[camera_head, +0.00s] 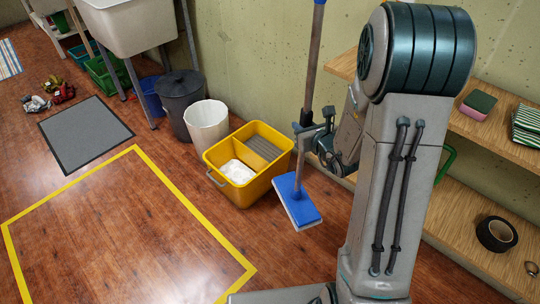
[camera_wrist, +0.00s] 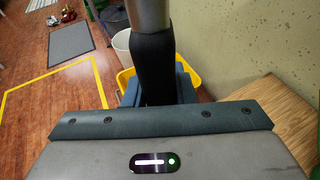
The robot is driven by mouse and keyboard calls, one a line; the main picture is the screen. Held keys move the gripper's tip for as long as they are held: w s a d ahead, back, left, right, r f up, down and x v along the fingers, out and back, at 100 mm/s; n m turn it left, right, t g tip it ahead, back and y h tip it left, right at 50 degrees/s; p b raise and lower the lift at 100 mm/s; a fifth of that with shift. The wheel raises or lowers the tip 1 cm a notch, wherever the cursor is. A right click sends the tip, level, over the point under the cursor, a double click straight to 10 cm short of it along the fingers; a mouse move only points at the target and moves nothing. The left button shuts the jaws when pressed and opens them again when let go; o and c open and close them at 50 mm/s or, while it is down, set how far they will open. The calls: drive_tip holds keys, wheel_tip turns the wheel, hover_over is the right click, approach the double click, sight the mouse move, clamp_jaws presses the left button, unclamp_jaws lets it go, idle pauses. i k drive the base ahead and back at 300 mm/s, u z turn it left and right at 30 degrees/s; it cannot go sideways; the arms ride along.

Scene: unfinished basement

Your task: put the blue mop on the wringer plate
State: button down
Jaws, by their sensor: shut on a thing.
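The blue mop (camera_head: 297,201) has a flat blue head with a pale underside edge and a long, roughly upright handle. My gripper (camera_head: 308,128) is shut on the handle. The yellow bucket (camera_head: 239,199) is just left of the mop head. The grey ribbed wringer plate (camera_head: 268,146) is in the bucket's back right part. The head is apart from the plate; whether it touches the floor I cannot tell.
White suds (camera_head: 237,172) show in the bucket's front part. A white bin (camera_head: 207,125) and a dark lidded bin (camera_head: 181,100) stand behind left. A wooden shelf (camera_head: 495,140) is at the right. Open floor (camera_head: 110,225) within yellow tape lies at the left.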

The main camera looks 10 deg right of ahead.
sight(262, 151)
drive_tip(key=z, duration=0.45)
drive_tip(key=k, duration=0.55)
drive_tip(key=z, duration=0.35)
drive_tip(key=i, duration=0.6)
drive_tip(key=u, duration=0.7)
drive_tip(key=i, duration=0.8)
drive_tip(key=u, duration=0.75)
drive_tip(key=i, duration=0.8)
